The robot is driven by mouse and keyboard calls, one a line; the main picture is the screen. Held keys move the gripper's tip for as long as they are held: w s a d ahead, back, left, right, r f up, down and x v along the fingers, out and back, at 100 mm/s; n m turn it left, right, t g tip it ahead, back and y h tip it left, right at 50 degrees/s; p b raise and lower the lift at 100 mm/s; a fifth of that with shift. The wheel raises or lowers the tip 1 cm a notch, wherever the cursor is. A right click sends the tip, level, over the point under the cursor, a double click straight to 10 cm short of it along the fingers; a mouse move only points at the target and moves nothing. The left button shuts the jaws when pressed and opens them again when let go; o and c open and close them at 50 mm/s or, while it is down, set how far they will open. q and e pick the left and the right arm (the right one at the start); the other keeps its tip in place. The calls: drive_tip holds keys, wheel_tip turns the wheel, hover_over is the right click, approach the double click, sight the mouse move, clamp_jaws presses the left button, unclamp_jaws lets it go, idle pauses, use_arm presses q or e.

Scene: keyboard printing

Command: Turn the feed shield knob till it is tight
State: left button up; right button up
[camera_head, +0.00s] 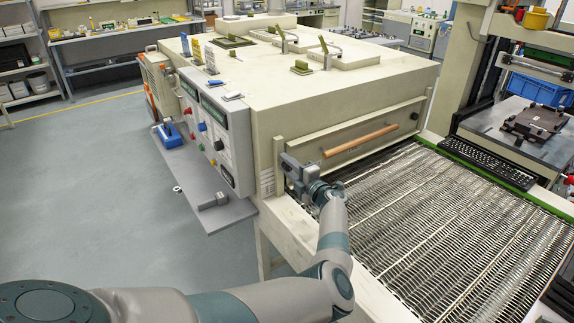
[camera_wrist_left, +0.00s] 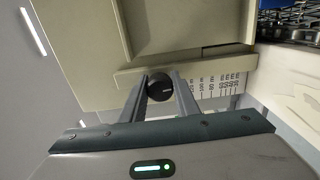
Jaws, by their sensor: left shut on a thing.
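The feed shield (camera_head: 372,134) is a beige panel with a wooden handle (camera_head: 360,140) on the front of the oven above the mesh belt. A black knob (camera_head: 414,115) shows at its right end. My left gripper (camera_head: 284,168) is at the shield's left end and covers what is there in the head view. In the left wrist view the fingers of my left gripper (camera_wrist_left: 160,84) are closed on the sides of a round black knob (camera_wrist_left: 160,88), beside a printed scale (camera_wrist_left: 213,84). My right gripper is in neither view.
The mesh conveyor belt (camera_head: 440,225) runs out below the shield. The oven's control panel (camera_head: 215,130) and a grey side shelf (camera_head: 213,205) are to the left. The floor at left is clear.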

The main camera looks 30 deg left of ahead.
use_arm(q)
drive_tip(key=m, duration=0.2)
drive_tip(key=m+p, duration=0.1)
drive_tip(key=m, duration=0.1)
drive_tip(key=shift+r+m, duration=0.2)
drive_tip(key=shift+m, duration=0.1)
drive_tip(key=m+p, duration=0.1)
drive_tip(key=m, duration=0.4)
drive_tip(key=shift+m, duration=0.3)
drive_tip(key=m+p, duration=0.1)
drive_tip(key=m, duration=0.4)
drive_tip(key=shift+p, duration=0.3)
drive_tip(key=m, duration=0.4)
drive_tip(key=shift+w+p, duration=0.1)
drive_tip(key=shift+p, duration=0.25)
drive_tip(key=m, duration=0.5)
drive_tip(key=shift+f+p, duration=0.1)
drive_tip(key=shift+p, duration=0.3)
drive_tip(key=m, duration=1.1)
drive_tip(key=shift+p, duration=0.35)
drive_tip(key=m, duration=0.3)
drive_tip(key=shift+m, duration=0.4)
drive_tip(key=shift+f, duration=0.1)
